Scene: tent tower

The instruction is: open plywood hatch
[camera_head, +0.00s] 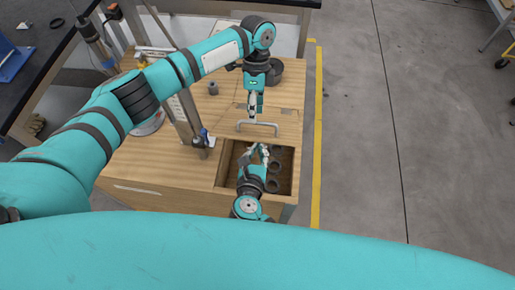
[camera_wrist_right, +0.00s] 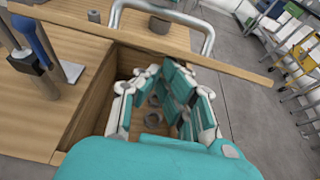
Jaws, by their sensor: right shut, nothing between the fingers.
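The plywood hatch (camera_head: 226,125) lies at the far side of a square opening in the wooden bench top, and the opening is uncovered. A grey bar handle (camera_head: 276,127) is on the hatch. In the right wrist view the hatch edge (camera_wrist_right: 225,66) runs across the far side of the opening, with the handle (camera_wrist_right: 208,38) beyond it. My left gripper (camera_head: 252,113) points down just above the handle; its fingers are too small to judge. My right gripper (camera_head: 259,150) is shut and empty over the opening, near the hatch edge; it also shows in the right wrist view (camera_wrist_right: 163,72).
Dark rings (camera_head: 273,168) lie inside the compartment. A dark round part (camera_head: 276,72) and a small grey cylinder (camera_head: 213,88) sit farther back.

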